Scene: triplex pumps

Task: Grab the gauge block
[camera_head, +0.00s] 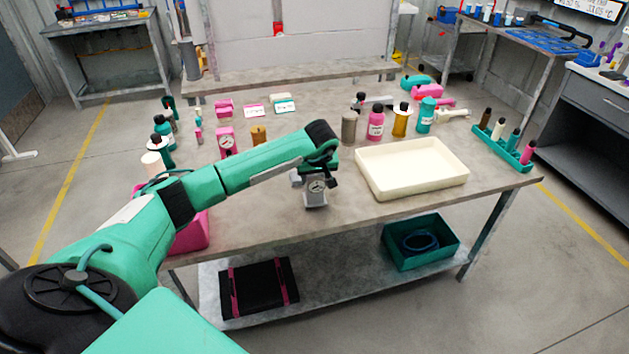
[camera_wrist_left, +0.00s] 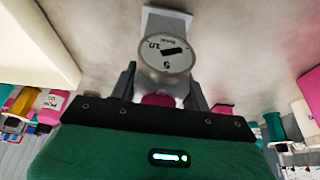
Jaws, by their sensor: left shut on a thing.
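The gauge block (camera_head: 316,198) is a grey block with a round white dial, near the front edge of the table in the head view. In the left wrist view the gauge block (camera_wrist_left: 166,52) shows its dial face, with numbers and a dark pointer, between the fingers. My left gripper (camera_head: 314,177) points down and is shut on the gauge block; its fingers (camera_wrist_left: 160,88) sit on both sides of it. I cannot tell whether the block's base touches the table. My right gripper is not in view.
A cream tray (camera_head: 367,181) lies just right of the gripper. A pink gauge (camera_head: 227,141), a brown cylinder (camera_head: 258,135) and several bottles stand farther back on the table (camera_head: 260,205). A teal rack (camera_head: 487,146) holds several bottles at the right end. The front right corner is clear.

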